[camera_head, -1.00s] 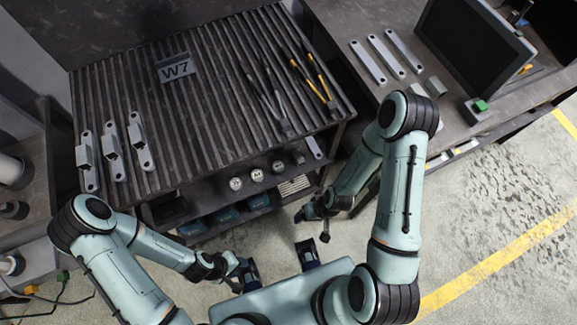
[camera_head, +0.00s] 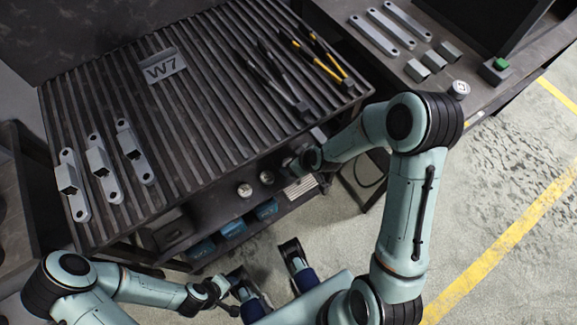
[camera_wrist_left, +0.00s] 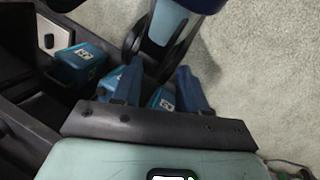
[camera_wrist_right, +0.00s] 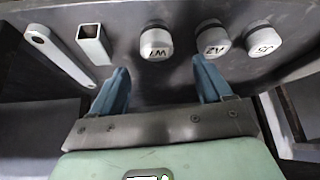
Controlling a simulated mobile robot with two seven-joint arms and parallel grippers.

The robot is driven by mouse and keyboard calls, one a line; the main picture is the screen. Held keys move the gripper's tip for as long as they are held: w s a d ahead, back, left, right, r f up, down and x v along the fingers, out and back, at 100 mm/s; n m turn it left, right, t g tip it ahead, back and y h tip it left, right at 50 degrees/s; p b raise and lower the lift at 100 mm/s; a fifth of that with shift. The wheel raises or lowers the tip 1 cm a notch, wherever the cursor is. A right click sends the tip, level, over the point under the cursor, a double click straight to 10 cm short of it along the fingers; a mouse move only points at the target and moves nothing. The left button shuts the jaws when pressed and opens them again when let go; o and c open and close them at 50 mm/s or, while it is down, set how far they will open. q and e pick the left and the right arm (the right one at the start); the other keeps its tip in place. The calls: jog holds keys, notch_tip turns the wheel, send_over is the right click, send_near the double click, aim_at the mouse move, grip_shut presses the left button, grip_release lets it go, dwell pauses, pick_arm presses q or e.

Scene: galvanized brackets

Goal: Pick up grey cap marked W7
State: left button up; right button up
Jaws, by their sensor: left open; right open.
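The grey cap marked W7 (camera_wrist_right: 157,45) is on the dark shelf in the right wrist view, its marking upside down. It is the left one of three round caps in that view. My right gripper (camera_wrist_right: 163,75) is open and empty, with its fingertips on either side of the line toward this cap and short of it. In the head view my right gripper (camera_head: 291,164) reaches to the shelf under the bench front and hides part of the cap row. My left gripper (camera_head: 228,287) is open and low before the bench; its open blue fingers (camera_wrist_left: 157,85) also show in the left wrist view.
Caps marked A2 (camera_wrist_right: 213,40) and J5 (camera_wrist_right: 262,38) stand to the right. A square tube (camera_wrist_right: 93,45) and a flat bar (camera_wrist_right: 58,52) lie left. Blue boxes (camera_head: 233,228) sit below the shelf.

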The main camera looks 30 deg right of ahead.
jog(key=x, duration=0.2)
jog(key=b+x, duration=0.1)
jog(key=x, duration=0.2)
jog(key=shift+s+d+f, duration=0.15)
jog(key=shift+s+d, duration=0.05)
jog(key=shift+d, duration=0.05)
jog(key=shift+w+a+f, duration=0.1)
jog(key=shift+w+f, duration=0.15)
jog(key=shift+f, duration=0.1)
pick_arm(q)
jog(key=shift+w+a+f+t, duration=0.3)
jog(key=shift+w+f, duration=0.2)
jog(key=shift+w, duration=0.1)
jog(key=shift+w+a+f+t, duration=0.2)
jog(key=shift+w+a+f, duration=0.05)
jog(key=shift+w+f, duration=0.25)
jog(key=shift+r, duration=0.1)
pick_arm(e)
jog(key=c, duration=1.2)
